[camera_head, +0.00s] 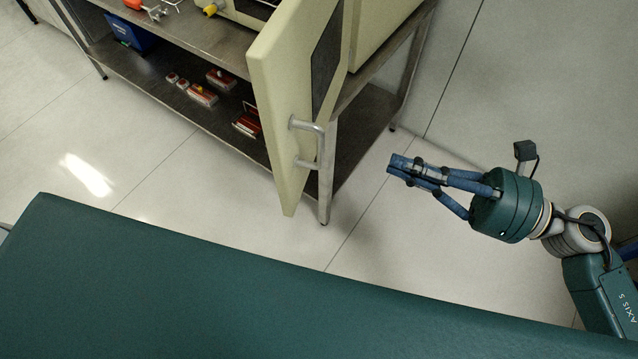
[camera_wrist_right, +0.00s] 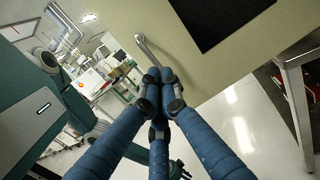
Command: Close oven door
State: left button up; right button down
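The oven door (camera_head: 284,110) is a thick cream panel with a dark window, standing swung open from the cream oven (camera_head: 376,30) on the metal table. Its silver bar handle (camera_head: 321,146) is on the face toward my right gripper. My right gripper (camera_head: 392,164) has blue fingers with their tips together and nothing seen between them. It is to the right of the handle, apart from it. In the right wrist view the handle (camera_wrist_right: 150,52) shows just beyond the fingertips (camera_wrist_right: 160,76), against the door (camera_wrist_right: 215,65). My left gripper is not in the head view and cannot be made out clearly in the wrist view.
The metal table (camera_head: 215,50) has a lower shelf (camera_head: 150,72) with several red and white items and a blue bin (camera_head: 132,34). A table leg (camera_head: 326,190) stands beside the door. The floor (camera_head: 375,235) around my right gripper is clear.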

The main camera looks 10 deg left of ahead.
aim_at(287, 156)
jog(key=s+a+n+p, duration=0.1)
jog(key=a+p, duration=0.1)
jog(key=a, duration=0.2)
jog(key=s+a+n+g+p, duration=0.1)
jog(key=a+p, duration=0.1)
jog(key=a, duration=0.3)
jog(key=s+a+r+g+p, duration=0.1)
jog(key=a+p, duration=0.1)
jog(key=a, duration=0.2)
jog(key=shift+a+n+p, duration=0.3)
jog(key=shift+n+p, duration=0.1)
jog(key=shift+a+f, duration=0.1)
jog(key=shift+a, duration=0.35)
jog(key=shift+f, duration=0.1)
jog(key=shift+a, duration=0.1)
